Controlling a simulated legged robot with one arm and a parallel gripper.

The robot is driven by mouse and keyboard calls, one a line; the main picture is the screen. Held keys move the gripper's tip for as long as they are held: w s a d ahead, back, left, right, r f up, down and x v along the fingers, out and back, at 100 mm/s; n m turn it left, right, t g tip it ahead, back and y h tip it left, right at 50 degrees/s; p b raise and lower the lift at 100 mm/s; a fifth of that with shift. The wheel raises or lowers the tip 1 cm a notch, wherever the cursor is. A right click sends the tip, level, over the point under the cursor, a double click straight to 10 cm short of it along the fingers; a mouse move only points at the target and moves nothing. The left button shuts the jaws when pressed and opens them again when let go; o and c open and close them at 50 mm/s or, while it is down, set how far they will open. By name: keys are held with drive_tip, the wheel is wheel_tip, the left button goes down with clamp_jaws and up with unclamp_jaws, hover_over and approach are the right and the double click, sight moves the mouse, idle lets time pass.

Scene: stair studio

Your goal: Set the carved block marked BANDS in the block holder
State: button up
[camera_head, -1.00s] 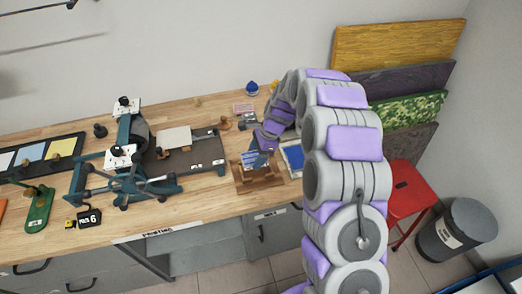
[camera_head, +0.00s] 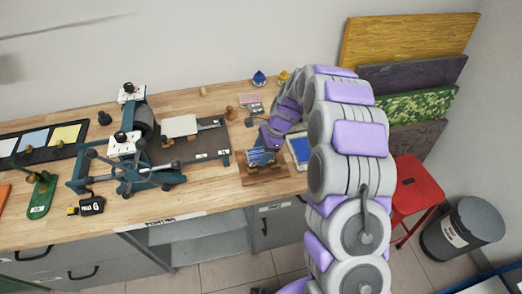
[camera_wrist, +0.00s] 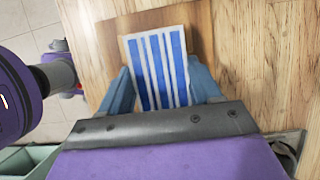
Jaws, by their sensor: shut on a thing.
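The carved block (camera_wrist: 158,70) has blue and white stripes; it shows in the wrist view between the two blue fingers of my gripper (camera_wrist: 162,88). My gripper is shut on it. In the head view the block (camera_head: 259,157) and my gripper (camera_head: 268,150) are at the brown wooden block holder (camera_head: 248,179) near the bench's front edge. The holder's brown wood also shows behind the block in the wrist view (camera_wrist: 198,22). The block is over or in the holder; I cannot tell whether it is seated, as its lower end is hidden.
A blue-and-white tray (camera_head: 300,150) lies just right of the holder. A press (camera_head: 135,150) with a dark bed (camera_head: 195,148) stands to the left. Small stamps and a pink box (camera_head: 250,98) are behind. A red stool (camera_head: 418,185) stands beside the bench.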

drive_tip(key=shift+d, duration=0.6)
drive_tip(key=shift+a, duration=0.5)
drive_tip(key=shift+r+p, duration=0.1)
drive_tip(key=shift+p, duration=0.2)
drive_tip(key=shift+d, duration=0.2)
drive_tip(key=shift+a, duration=0.25)
drive_tip(key=shift+d+p, duration=0.45)
drive_tip(key=shift+p, duration=0.3)
drive_tip(key=shift+a+f, duration=0.15)
drive_tip(key=shift+f, duration=1.1)
idle(0.4)
